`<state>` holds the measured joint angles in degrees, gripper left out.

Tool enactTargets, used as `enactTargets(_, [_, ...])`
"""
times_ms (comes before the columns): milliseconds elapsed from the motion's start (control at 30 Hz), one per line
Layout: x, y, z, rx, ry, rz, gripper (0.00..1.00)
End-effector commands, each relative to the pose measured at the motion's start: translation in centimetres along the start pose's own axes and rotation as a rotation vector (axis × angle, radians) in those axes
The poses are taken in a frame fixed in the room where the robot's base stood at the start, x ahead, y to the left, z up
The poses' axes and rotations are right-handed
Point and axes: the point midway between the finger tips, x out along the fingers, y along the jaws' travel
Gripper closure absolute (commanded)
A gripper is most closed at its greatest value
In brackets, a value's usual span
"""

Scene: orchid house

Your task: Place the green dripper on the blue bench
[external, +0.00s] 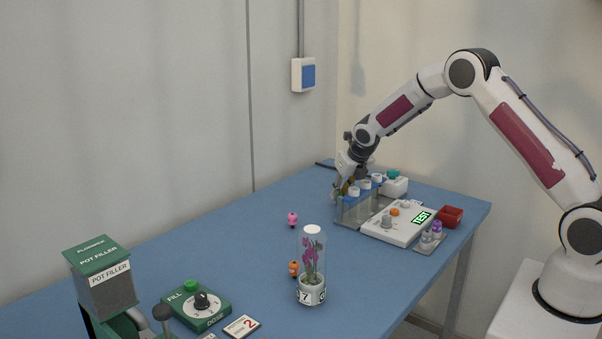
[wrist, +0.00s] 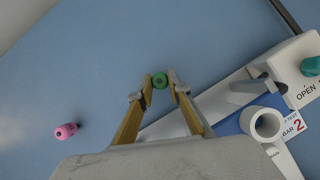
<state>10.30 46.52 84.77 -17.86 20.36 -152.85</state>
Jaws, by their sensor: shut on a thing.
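The green dripper (wrist: 160,81) is small and round and sits between the fingertips of my gripper (wrist: 160,86) in the wrist view. My gripper is shut on it. Beneath it is the blue bench (wrist: 90,60); I cannot tell whether the dripper touches it. In the external view my gripper (external: 346,186) is at the far end of the blue bench (external: 245,238), just behind a rack of white-capped tubes. The green dripper is too hidden there to make out.
The tube rack (external: 350,215) stands close beside my gripper. A white box with a teal knob (wrist: 300,72) is at the right. A pink dripper (wrist: 66,131) and an orange dripper (external: 294,268) stand apart on the bench. Bare bench lies left of my gripper.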

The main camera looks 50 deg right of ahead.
Motion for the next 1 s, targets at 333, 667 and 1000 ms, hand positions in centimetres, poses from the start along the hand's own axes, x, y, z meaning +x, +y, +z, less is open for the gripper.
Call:
enactTargets(333, [0.2,0.0,-0.1,0.0,0.0,0.0,0.66])
enactTargets(667, [0.1,0.0,-0.1,0.0,0.0,0.0,0.66])
enactTargets(1000, [-1.7,0.0,0.1,0.0,-0.001,0.001,0.66])
